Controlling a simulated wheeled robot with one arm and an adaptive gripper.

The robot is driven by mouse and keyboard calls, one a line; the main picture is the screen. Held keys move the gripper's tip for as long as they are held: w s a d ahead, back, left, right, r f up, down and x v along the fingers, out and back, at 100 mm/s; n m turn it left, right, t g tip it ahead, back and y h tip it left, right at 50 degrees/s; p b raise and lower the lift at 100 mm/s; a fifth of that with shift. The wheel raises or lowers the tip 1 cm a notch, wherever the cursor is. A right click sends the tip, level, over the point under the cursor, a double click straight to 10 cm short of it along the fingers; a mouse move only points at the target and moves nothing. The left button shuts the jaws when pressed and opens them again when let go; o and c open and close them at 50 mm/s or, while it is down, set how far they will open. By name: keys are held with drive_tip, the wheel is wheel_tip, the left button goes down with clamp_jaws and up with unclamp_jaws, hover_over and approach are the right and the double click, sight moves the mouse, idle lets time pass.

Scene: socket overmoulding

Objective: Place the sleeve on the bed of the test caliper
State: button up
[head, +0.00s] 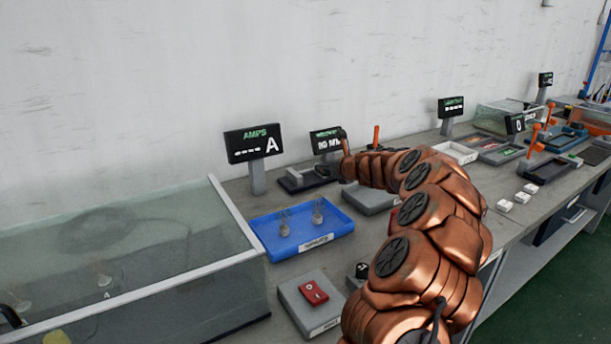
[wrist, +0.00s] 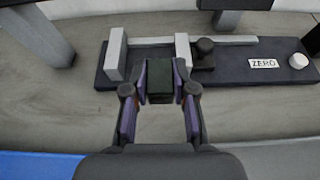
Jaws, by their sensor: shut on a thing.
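My gripper (wrist: 160,88) is shut on the sleeve (wrist: 168,84), a dark, blocky piece between its fingertips. The test caliper (wrist: 245,70) has a dark base with pale upright jaws, a dark knob, a ZERO label and a white button. In the wrist view the sleeve overlaps the left part of the caliper, between its two pale jaws. I cannot tell whether the sleeve touches the bed. In the head view my gripper (head: 342,165) is by the caliper (head: 300,181), below a display; the sleeve cannot be made out there.
A blue tray (head: 262,239) with two upright pieces stands in front of the caliper. A glass-walled tank (head: 140,265) is at left. A grey stand with a red block (head: 313,292) is nearer. The AMPS display (head: 252,142) and another display (head: 326,141) stand behind.

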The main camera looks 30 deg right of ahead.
hover_over(309, 179)
drive_tip(key=shift+f, duration=0.3)
drive_tip(key=shift+s+f+b, duration=0.1)
drive_tip(key=shift+f+b, duration=0.7)
drive_tip(key=shift+f, duration=0.95)
drive_tip(key=o, duration=0.7)
drive_tip(key=shift+f, duration=0.1)
drive_tip(key=shift+s+r, duration=0.3)
drive_tip(key=p+v, duration=0.1)
drive_tip(key=v, duration=0.9)
drive_tip(key=shift+s+r, duration=0.15)
drive_tip(key=shift+s, duration=0.5)
